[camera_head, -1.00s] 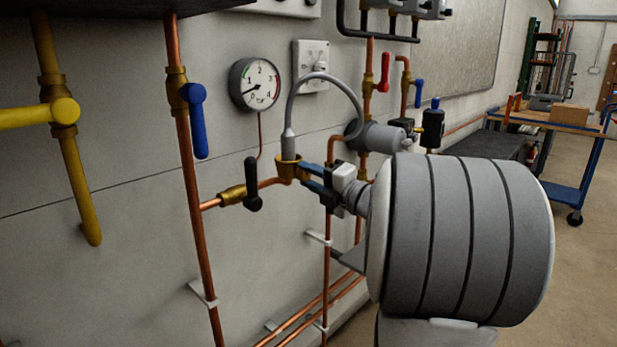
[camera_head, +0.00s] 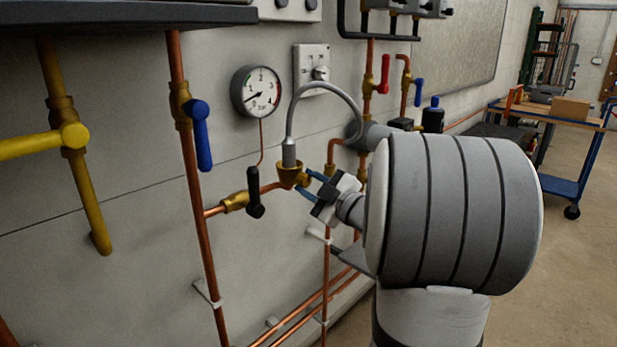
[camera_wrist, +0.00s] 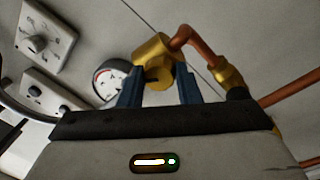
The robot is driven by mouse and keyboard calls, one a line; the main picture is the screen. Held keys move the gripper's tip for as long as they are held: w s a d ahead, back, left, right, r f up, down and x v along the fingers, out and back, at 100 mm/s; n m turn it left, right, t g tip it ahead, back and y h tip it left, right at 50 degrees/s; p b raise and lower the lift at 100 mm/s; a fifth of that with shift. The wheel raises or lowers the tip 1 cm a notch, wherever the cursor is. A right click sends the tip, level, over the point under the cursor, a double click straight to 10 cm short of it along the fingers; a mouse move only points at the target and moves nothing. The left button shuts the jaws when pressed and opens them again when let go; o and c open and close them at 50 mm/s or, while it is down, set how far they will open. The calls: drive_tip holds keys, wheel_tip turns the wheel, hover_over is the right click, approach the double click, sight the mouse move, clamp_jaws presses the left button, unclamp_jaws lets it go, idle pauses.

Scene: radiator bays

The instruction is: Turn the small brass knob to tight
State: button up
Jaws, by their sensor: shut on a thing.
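The small brass knob (camera_wrist: 158,78) sits between the blue fingertips of my gripper (camera_wrist: 157,70) in the wrist view. It belongs to a brass fitting (camera_wrist: 152,50) joined to a copper pipe. In the head view the brass fitting (camera_head: 288,173) has a grey flexible hose rising from its top. My gripper (camera_head: 306,186) reaches it from the right, tilted, with its jaws shut on the knob. The knob is mostly hidden by the fingers in the head view.
A black lever valve (camera_head: 254,192) is close left of the fitting. A pressure gauge (camera_head: 256,91) and a white switch plate (camera_head: 311,70) are above. Blue-handled (camera_head: 203,135) and yellow (camera_head: 75,135) valves stand further left. A blue trolley (camera_head: 560,190) is at the far right.

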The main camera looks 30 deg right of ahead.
drive_tip(key=m+h+p, duration=0.1)
drive_tip(key=m+p, duration=0.4)
drive_tip(key=m, duration=0.2)
drive_tip(key=shift+s+a, duration=0.1)
drive_tip(key=m+p, duration=0.4)
drive_tip(key=p, duration=0.1)
drive_tip(key=shift+f+m+g, duration=0.1)
drive_tip(key=shift+m+g, duration=0.3)
drive_tip(key=o, duration=1)
drive_tip(key=shift+c, duration=0.2)
drive_tip(key=v, duration=0.7)
drive_tip(key=shift+s, duration=0.4)
drive_tip(key=shift+w+h, duration=0.1)
drive_tip(key=shift+h, duration=0.2)
